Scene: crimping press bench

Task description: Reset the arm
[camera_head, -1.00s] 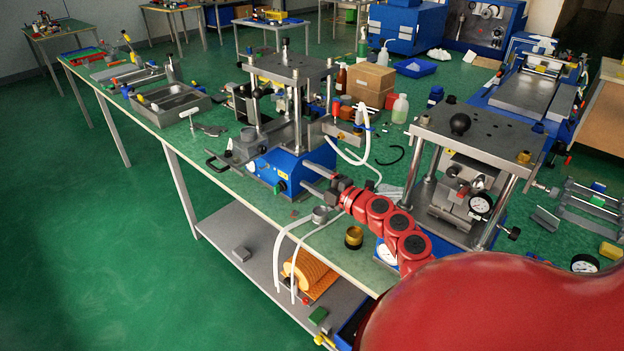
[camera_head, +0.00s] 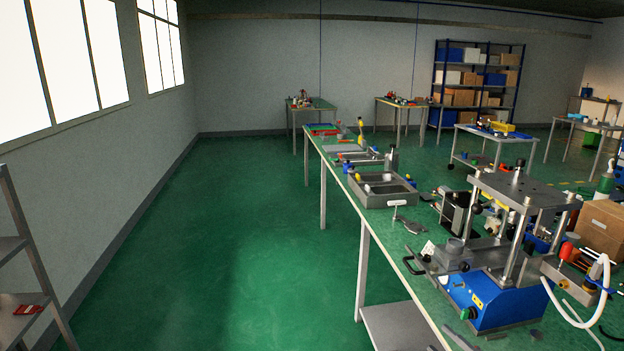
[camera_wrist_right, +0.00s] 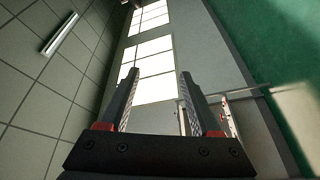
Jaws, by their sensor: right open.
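My right gripper (camera_wrist_right: 158,74) shows in the right wrist view. Its two dark fingers with ridged inner faces stand apart, and nothing is between them. Behind the fingers are bright windows, a grey wall and a tiled ceiling with a lamp, so the gripper points away from the bench. I cannot make out either arm or gripper in the head view now. My left gripper shows in no current view.
The crimping press (camera_head: 490,295), with a blue base and steel posts, stands on the long bench (camera_head: 398,262) at the right. A divided metal tray (camera_head: 372,198) lies farther back. A shelf rack (camera_head: 22,232) stands at the left edge. The green floor (camera_head: 235,255) between is clear.

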